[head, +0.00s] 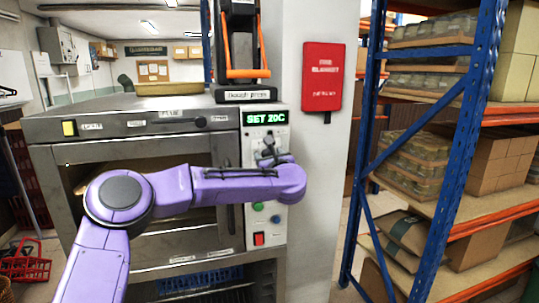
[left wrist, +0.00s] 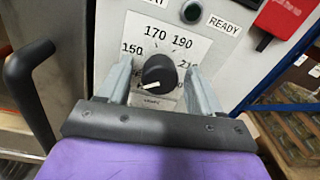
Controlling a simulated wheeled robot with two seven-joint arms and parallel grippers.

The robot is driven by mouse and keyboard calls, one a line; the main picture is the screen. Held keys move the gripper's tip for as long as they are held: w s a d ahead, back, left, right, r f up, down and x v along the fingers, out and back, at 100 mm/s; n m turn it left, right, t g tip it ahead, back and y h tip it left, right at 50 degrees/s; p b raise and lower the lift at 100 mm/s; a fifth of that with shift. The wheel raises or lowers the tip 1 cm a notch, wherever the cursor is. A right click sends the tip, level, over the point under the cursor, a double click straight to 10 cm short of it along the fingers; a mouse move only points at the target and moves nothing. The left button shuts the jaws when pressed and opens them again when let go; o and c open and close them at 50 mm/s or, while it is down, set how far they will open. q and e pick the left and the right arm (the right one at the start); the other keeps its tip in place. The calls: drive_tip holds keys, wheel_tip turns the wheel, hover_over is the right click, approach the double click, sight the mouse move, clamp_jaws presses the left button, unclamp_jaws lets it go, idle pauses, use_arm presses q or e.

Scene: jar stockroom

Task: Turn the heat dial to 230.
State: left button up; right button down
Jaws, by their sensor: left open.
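The black heat dial (left wrist: 160,72) sits on a white scale plate (left wrist: 128,41) with 150, 170, 190 and 210 legible; lower marks are partly hidden. Its white pointer mark faces the lower left. My left gripper (left wrist: 158,68) is open, with one grey finger on each side of the dial; I cannot tell whether they touch it. In the head view my left gripper (head: 268,148) is at the oven's control panel (head: 250,150) and hides the dial. The green display (head: 264,118) above reads SET 20C. My right gripper is out of view.
The grey oven (head: 130,125) has a black door handle, which shows left of the dial in the left wrist view (left wrist: 28,90). A red button (head: 259,239) sits low on the panel. A red fire blanket box (head: 322,77) hangs to the right. Blue shelving (head: 465,130) stands further right.

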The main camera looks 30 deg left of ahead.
use_arm(q)
drive_tip(key=c, duration=1.1)
drive_tip(key=shift+o, duration=0.2)
